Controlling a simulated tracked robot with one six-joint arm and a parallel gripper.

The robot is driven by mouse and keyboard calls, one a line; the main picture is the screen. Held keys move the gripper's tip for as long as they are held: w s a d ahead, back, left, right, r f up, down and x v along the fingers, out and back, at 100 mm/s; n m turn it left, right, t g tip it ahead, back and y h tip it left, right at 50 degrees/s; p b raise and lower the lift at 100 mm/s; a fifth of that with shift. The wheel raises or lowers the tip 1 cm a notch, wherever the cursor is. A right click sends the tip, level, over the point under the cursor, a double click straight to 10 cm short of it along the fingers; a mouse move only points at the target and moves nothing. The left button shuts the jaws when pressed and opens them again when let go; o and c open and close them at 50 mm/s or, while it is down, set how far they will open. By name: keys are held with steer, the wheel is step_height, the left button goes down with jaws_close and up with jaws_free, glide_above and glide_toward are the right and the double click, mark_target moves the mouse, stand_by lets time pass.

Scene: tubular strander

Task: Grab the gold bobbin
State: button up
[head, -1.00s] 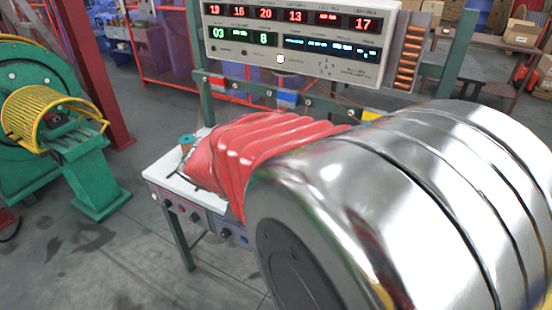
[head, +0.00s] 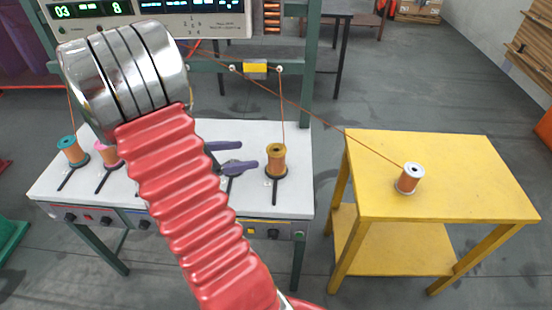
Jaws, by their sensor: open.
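The gold bobbin (head: 276,158) stands upright on a dark round holder at the right end of the white bench, with copper-coloured winding under a gold top. A thread rises from it. My gripper (head: 248,155) shows as two purple-grey fingers just left of the gold bobbin in the picture. The fingers are apart and nothing shows between them. My red-sleeved arm hides the rest of the gripper and the bench middle.
A teal-topped bobbin (head: 70,150) and a partly hidden pink-topped bobbin (head: 108,154) stand on the white bench (head: 295,137) at left. Floor lies between bench and table.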

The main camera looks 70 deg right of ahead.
mark_target(270, 152)
steer(key=shift+x, duration=4.25)
steer(key=shift+x, duration=2.6)
steer(key=shift+f, duration=0.1)
steer(key=shift+a, duration=0.1)
steer(key=shift+c, duration=0.4)
steer(key=c, duration=1.5)
steer(key=shift+c, duration=0.2)
steer(key=shift+r, duration=5.05)
